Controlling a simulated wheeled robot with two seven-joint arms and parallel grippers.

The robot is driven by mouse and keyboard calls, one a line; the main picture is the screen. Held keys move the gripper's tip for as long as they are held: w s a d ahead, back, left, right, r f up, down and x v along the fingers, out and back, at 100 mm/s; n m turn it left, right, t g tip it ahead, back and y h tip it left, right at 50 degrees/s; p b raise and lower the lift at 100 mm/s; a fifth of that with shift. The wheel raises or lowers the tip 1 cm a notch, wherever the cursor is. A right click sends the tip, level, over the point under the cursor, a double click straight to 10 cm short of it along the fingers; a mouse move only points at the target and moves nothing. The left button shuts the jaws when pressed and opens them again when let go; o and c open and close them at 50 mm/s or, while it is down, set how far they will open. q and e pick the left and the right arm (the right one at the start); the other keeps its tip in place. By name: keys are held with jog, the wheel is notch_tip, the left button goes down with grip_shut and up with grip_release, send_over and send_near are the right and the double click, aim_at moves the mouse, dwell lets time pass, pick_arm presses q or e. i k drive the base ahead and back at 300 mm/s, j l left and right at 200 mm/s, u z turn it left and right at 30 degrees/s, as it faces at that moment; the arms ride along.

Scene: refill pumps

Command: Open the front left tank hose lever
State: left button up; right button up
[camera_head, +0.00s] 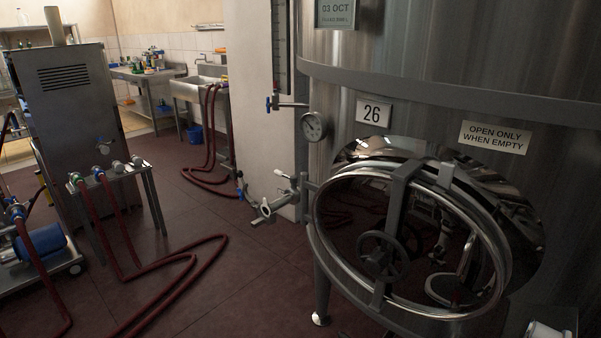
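A large steel tank (450,65) with number plate 26 fills the right side. On its left side, beside the round hatch, a metal valve fitting (265,209) sticks out to the left. A small lever with a pale end (282,175) stands above this fitting, and a small blue-handled part (240,191) is at its left end. The fitting is small, so I cannot tell which lever is the hose lever or whether it is open. Neither of my grippers is in view.
The round hatch (383,255) with its handwheel mirrors the room. Red hoses (190,262) lie across the floor. A small metal stand (115,172) with hose fittings, a steel cabinet (65,95) and a blue-motored pump cart (38,243) stand left. Floor before the valve is mostly clear.

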aim_at(293, 179)
jog(key=i+j+z, duration=0.2)
jog(key=z, duration=0.25)
jog(key=i+j+z, duration=0.3)
jog(key=z, duration=0.15)
jog(key=i, duration=0.1)
